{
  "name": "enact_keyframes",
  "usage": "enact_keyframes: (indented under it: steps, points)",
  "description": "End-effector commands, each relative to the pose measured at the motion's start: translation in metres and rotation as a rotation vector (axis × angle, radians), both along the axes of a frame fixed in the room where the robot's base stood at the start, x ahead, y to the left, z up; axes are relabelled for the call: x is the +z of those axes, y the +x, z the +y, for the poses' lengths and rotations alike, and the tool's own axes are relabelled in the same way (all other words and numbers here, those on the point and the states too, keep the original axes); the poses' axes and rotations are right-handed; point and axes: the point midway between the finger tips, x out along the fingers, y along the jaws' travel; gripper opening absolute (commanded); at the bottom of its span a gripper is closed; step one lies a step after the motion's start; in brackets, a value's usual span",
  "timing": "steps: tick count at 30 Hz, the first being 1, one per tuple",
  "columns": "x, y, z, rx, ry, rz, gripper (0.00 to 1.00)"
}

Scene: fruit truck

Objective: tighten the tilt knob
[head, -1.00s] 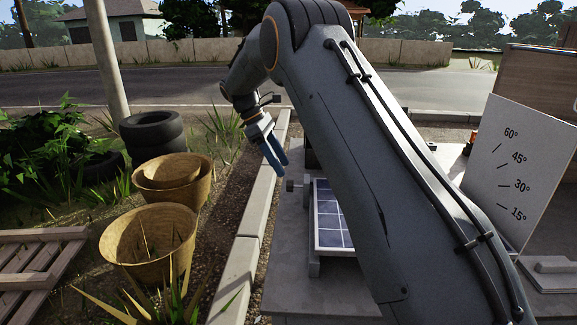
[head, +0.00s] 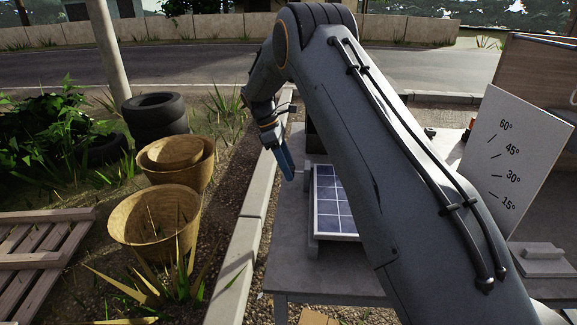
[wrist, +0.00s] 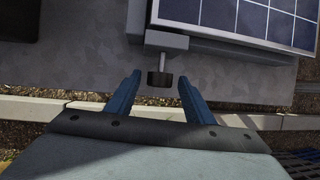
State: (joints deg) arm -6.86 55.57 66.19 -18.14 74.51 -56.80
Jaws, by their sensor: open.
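The tilt knob (wrist: 160,79) is a small dark cylinder on a short grey shaft in the wrist view. It sticks out from a grey bracket (wrist: 170,40) beside the solar panel (wrist: 250,18). My gripper (wrist: 158,80) is open, with one blue finger on each side of the knob in the picture; I see no contact, and the depth between them is hard to judge. In the head view my gripper (head: 288,174) points down left of the solar panel (head: 334,203), and the knob is hidden behind the fingers.
A white angle board (head: 520,165) with marks from 15° to 60° stands at the right. The panel sits on a grey table (head: 320,280). A kerb (head: 245,240), baskets (head: 155,225) and stacked tyres (head: 155,120) lie to the left. A dark box shows in the wrist view (wrist: 18,20).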

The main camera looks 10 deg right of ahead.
Motion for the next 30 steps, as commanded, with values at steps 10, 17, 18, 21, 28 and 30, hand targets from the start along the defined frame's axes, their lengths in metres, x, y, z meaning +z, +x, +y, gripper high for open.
enact_keyframes:
  steps: [10, 17, 18, 21, 28, 30]
  points:
    - [0.0001, 0.0002, 0.0002, 0.000, 0.000, -0.001, 0.23]
    - [0.0005, 0.0000, 0.0004, 0.001, -0.001, -0.004, 0.07]
    - [0.0008, 0.0000, 0.0006, 0.000, -0.002, -0.008, 0.07]
    - [0.0016, -0.0008, 0.0011, -0.001, -0.008, -0.026, 0.07]
    - [0.0025, -0.0041, 0.0027, 0.002, -0.042, -0.132, 0.07]
    - [0.0025, -0.0053, 0.0030, 0.003, -0.059, -0.182, 0.07]
